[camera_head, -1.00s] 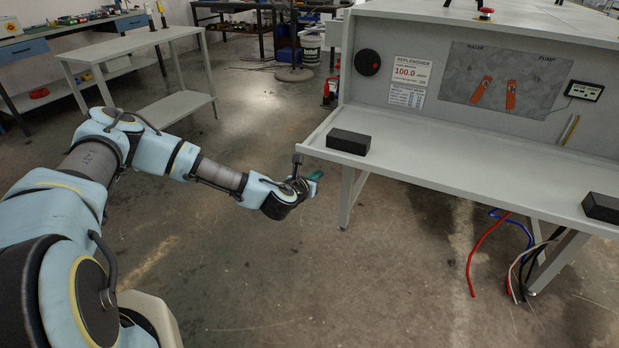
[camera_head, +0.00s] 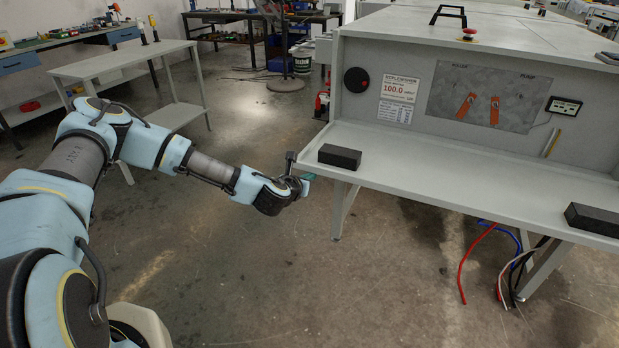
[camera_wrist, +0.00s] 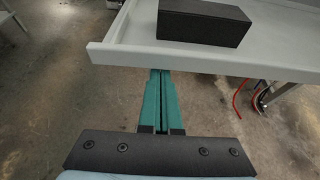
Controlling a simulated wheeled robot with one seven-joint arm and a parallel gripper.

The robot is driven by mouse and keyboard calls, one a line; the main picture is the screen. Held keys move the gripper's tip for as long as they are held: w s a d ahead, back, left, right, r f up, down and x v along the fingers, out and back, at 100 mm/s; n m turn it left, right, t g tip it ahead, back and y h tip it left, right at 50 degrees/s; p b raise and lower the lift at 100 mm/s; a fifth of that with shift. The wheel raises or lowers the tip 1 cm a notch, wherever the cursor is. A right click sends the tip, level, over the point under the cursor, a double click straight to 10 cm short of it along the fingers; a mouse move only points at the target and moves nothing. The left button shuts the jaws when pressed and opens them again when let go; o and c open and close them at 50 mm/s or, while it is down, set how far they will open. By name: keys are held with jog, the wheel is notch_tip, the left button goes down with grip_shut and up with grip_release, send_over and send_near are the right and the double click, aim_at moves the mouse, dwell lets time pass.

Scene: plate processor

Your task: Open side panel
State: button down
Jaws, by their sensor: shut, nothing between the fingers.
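The plate processor (camera_head: 440,180) stands at the right, with a grey front shelf and an upright back wall carrying a dial, labels and orange switches. I cannot tell which part is the side panel. My gripper (camera_head: 307,180) is at the shelf's left front corner. In the wrist view, my gripper (camera_wrist: 160,78) has its green fingers together and empty, with the tips at the shelf's lower edge (camera_wrist: 190,62). They overlap that edge in the picture; I cannot tell whether they touch it.
A black block (camera_head: 339,156) sits on the shelf near its left corner, and another black block (camera_head: 594,218) sits further right. Red, blue and black hoses (camera_head: 490,265) hang below the shelf. A grey side table (camera_head: 130,62) stands at the back left. The floor between is clear.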

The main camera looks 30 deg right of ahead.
notch_tip(320, 180, up, 10)
jog(key=d+y+p, duration=0.1)
jog(key=p, duration=0.5)
jog(key=shift+w+d+g, duration=0.25)
jog(key=shift+w+g, duration=0.15)
jog(key=shift+w, duration=0.05)
